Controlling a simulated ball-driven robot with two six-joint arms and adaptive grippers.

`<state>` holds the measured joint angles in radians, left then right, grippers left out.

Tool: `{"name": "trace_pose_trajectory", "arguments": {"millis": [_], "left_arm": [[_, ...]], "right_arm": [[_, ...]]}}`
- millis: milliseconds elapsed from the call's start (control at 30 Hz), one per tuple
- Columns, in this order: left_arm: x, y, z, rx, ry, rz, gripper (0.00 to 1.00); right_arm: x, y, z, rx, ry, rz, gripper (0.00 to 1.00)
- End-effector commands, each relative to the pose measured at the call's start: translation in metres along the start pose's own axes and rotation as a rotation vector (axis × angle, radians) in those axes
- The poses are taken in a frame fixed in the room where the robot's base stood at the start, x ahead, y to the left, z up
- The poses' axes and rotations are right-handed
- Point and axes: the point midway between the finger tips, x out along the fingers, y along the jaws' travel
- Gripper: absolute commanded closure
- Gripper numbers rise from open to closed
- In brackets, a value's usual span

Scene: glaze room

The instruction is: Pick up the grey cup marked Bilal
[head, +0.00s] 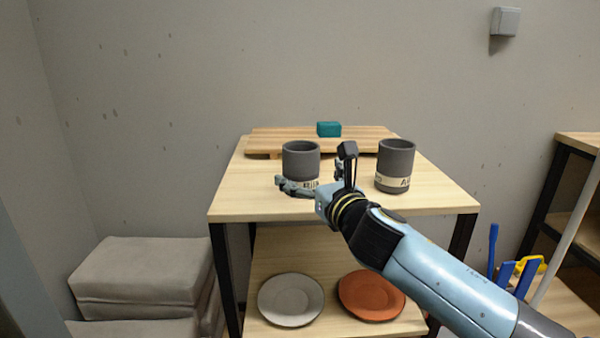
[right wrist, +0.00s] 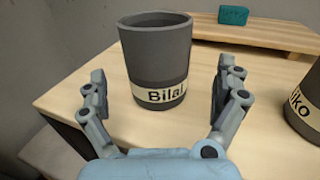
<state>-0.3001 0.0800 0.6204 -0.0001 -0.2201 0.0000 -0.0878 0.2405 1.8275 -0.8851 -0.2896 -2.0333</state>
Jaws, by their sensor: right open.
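The grey cup marked Bilal (head: 300,161) stands upright on the light wooden table top (head: 240,203), at the left in the head view. In the right wrist view the cup (right wrist: 158,62) shows its cream label reading "Bilal". My right gripper (head: 312,178) is open at the cup's near side. In the right wrist view its two fingers (right wrist: 158,95) stand apart to the left and right of the cup, with gaps on both sides. A second grey cup (head: 396,165) stands to the right; its label reads partly "iko" in the right wrist view (right wrist: 306,108). My left gripper is not in view.
A raised wooden board (head: 270,144) with a teal block (head: 329,129) lies at the back of the table. A grey plate (head: 290,300) and an orange plate (head: 371,296) lie on the lower shelf. Grey cushions (head: 142,270) are at the left; a shelf unit (head: 575,180) is at the right.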

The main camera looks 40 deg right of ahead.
Motion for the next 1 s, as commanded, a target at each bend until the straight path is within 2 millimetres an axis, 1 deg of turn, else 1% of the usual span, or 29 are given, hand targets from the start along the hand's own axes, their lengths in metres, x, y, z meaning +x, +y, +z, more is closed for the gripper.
{"name": "trace_pose_trajectory", "arguments": {"millis": [100, 233, 333, 533, 567, 1000], "left_arm": [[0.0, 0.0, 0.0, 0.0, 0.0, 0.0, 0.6], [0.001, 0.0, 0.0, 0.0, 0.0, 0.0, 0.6], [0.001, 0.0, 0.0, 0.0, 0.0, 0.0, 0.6], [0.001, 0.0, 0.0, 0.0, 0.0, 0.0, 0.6], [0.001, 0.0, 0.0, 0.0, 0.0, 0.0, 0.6], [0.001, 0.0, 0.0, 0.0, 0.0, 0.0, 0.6]], "right_arm": [[0.021, 0.003, 0.003, 0.003, -0.003, 0.0, 0.01], [0.038, 0.003, 0.002, 0.002, -0.001, 0.001, 0.01], [0.044, 0.003, 0.002, 0.001, -0.001, 0.001, 0.01], [0.044, 0.003, 0.001, 0.001, -0.001, 0.001, 0.01], [0.044, 0.003, 0.001, 0.001, -0.001, 0.001, 0.03], [0.044, 0.003, 0.002, 0.001, -0.001, 0.001, 0.61]]}}
